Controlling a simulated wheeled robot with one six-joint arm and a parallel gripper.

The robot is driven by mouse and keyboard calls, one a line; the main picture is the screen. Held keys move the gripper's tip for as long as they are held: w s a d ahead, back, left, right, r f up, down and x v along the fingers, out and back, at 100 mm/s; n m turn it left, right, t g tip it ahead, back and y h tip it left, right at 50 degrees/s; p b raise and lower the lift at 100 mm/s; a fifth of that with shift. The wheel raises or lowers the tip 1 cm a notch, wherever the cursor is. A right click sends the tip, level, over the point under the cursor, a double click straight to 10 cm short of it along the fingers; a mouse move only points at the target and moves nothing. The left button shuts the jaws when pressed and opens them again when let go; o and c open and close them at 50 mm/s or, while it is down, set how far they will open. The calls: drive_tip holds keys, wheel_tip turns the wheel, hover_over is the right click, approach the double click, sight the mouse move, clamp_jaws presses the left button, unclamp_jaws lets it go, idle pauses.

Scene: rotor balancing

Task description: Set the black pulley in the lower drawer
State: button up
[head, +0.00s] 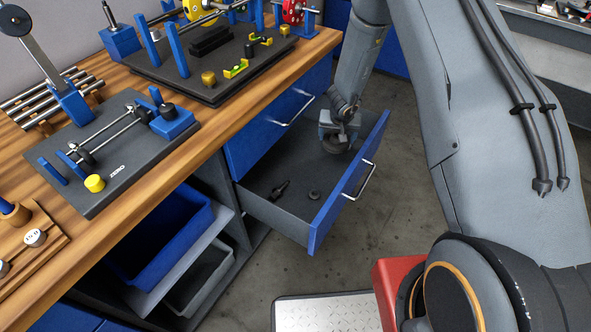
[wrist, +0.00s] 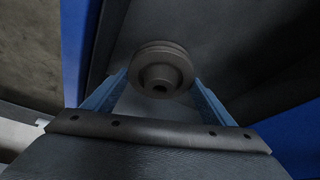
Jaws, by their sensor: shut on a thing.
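The black pulley (wrist: 163,68) shows in the wrist view as a dark grooved disc with a hub and a centre hole, held between the two blue fingers of my gripper (wrist: 158,88). In the head view my gripper (head: 338,140) is inside the open lower drawer (head: 341,210), toward its far end, with the pulley mostly hidden beneath it. The drawer has a blue front, a metal handle and a dark grey floor. I cannot tell whether the pulley touches the drawer floor.
The upper drawer (head: 262,130) is closed. The wooden bench (head: 150,196) holds a balancing stand (head: 115,160). A blue bin (head: 165,240) sits below.

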drive_tip(key=shift+w+f+b, duration=0.2)
drive_tip(key=shift+f+b, duration=1.8)
drive_tip(key=shift+f, duration=4.25)
drive_tip(key=shift+f, duration=0.1)
drive_tip(key=o, duration=1.8)
drive_tip(key=shift+s+f, duration=0.1)
drive_tip(key=shift+a, duration=0.1)
